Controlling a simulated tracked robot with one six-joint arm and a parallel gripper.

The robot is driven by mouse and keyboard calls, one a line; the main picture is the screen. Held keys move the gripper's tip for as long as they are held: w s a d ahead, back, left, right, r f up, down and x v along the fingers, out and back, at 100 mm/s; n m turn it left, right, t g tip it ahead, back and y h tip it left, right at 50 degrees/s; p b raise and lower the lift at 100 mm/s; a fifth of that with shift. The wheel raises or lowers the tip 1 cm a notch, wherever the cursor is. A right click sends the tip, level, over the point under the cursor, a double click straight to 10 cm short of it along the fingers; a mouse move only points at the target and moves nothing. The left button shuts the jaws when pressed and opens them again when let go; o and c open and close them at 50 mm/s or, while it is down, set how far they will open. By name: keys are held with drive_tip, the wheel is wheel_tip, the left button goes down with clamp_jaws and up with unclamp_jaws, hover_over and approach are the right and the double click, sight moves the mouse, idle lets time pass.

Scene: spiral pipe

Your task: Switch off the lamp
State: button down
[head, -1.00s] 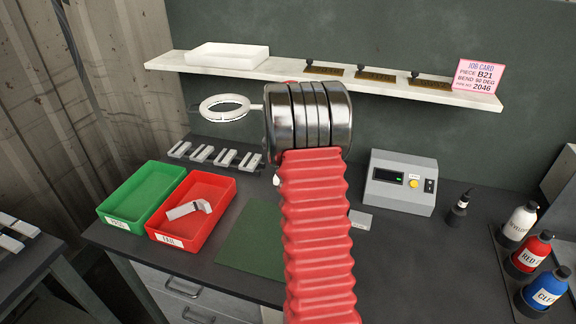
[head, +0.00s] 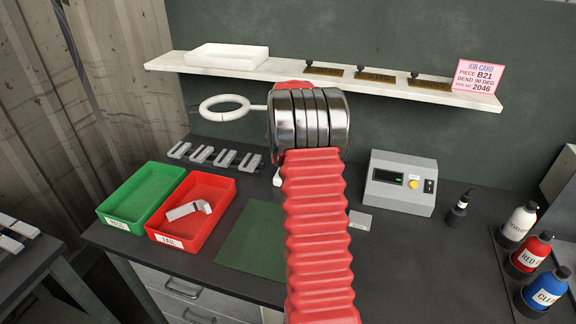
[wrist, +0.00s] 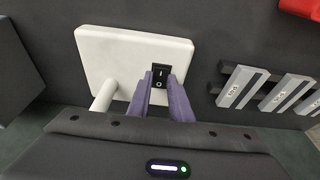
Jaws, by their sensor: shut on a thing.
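The lamp's white ring head (head: 224,107) is on the left of the head view, on a thin arm running behind my arm. It looks plain white, with no bright inner band. In the wrist view, the lamp's white square base (wrist: 108,62) lies on the dark bench, with its post at the lower left. A black rocker switch (wrist: 160,74) marked I and O sits on the base. My gripper (wrist: 164,84) has its two purple fingers at the switch, one on each side of its lower part, shut on it. In the head view my arm hides the gripper and most of the base.
A green tray (head: 142,219) and a red tray (head: 226,225) holding a metal piece (head: 190,210) stand at the left. Metal bars in a rack (head: 215,156) lie behind them. A grey control box (head: 400,200) and several bottles (head: 533,252) are at the right.

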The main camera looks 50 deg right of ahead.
drive_tip(key=c, duration=1.8)
unclamp_jaws()
drive_tip(key=shift+s+d, duration=0.15)
drive_tip(key=shift+c, duration=0.2)
drive_tip(key=shift+o, duration=1.3)
drive_tip(key=v, duration=1.3)
drive_tip(key=shift+r, duration=0.3)
drive_tip(key=shift+n, duration=0.3)
